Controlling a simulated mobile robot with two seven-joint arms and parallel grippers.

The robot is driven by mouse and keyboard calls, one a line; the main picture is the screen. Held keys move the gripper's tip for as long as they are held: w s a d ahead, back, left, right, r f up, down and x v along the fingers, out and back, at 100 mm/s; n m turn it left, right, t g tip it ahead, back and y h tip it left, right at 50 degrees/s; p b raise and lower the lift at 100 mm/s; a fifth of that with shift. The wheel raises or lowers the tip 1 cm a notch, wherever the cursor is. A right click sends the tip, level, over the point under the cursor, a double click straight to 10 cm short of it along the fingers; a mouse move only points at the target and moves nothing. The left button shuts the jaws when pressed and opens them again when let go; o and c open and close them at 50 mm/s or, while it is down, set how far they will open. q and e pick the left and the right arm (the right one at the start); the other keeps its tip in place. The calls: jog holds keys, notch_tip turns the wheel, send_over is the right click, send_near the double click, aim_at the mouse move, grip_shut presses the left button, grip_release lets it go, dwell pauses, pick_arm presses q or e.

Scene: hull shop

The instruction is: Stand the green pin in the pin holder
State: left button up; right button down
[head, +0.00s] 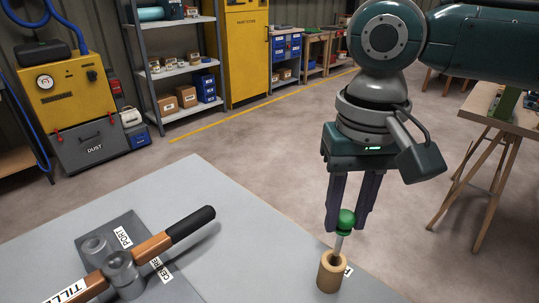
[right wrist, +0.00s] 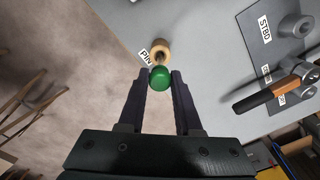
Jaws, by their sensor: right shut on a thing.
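The green pin has a round green head (head: 346,221) and a thin metal shaft. My right gripper (head: 347,224) is shut on the green head, which also shows between the fingers in the right wrist view (right wrist: 159,78). The shaft points down, slightly tilted, at the mouth of the pin holder (head: 330,275), a small tan cylinder near the table's edge. The lower end overlaps the holder's opening; how deep it sits, I cannot tell. The holder also shows in the right wrist view (right wrist: 163,44), beside a "PIN" label (right wrist: 146,56). My left gripper is not in view.
A tiller (head: 150,248) with a wooden handle and black grip lies across a dark plate (head: 80,240) on the left of the grey table (head: 240,235). The table between the tiller and the holder is clear. A wooden trestle (head: 480,160) stands on the floor at right.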

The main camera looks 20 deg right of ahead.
aim_at(336, 255)
dwell(0.5)
jog(key=shift+f+p, duration=0.2)
jog(key=shift+p, duration=0.2)
jog(key=shift+f, duration=0.1)
jog(key=shift+f, duration=0.5)
jog(key=shift+f+b, duration=0.35)
jog(key=shift+f, duration=0.7)
jog(key=shift+f, duration=0.15)
dwell(0.8)
jog(key=shift+f, duration=0.4)
jog(key=shift+f+b, duration=0.3)
jog(key=shift+f, duration=0.1)
jog(key=shift+f, duration=0.55)
dwell(0.4)
